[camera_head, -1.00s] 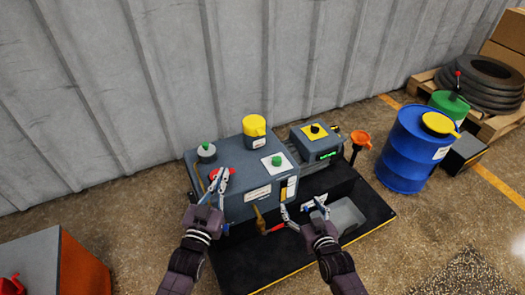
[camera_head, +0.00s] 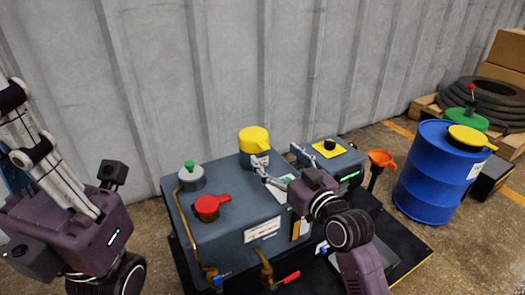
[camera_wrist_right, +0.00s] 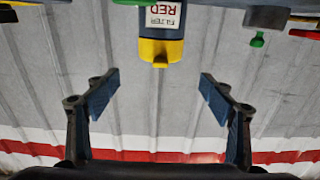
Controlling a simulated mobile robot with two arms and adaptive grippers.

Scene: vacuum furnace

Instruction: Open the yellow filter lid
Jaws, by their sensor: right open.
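The yellow filter lid (camera_head: 254,139) sits on its dark cylindrical filter housing at the back of the grey pump unit (camera_head: 225,238). In the right wrist view the lid (camera_wrist_right: 160,52) appears upside down, centred between my fingers but beyond their tips. A label reading "FILTER RED" shows on the housing (camera_wrist_right: 166,17). My right gripper (camera_head: 280,164) is open and empty, just right of and below the lid in the head view, apart from it. My left gripper (camera_head: 30,130) is raised close to the camera at the left, far from the lid; its finger gap is unclear.
A red cap (camera_head: 208,208) and a grey cap with a green knob (camera_head: 190,177) stand on the unit's left. A corrugated wall is behind.

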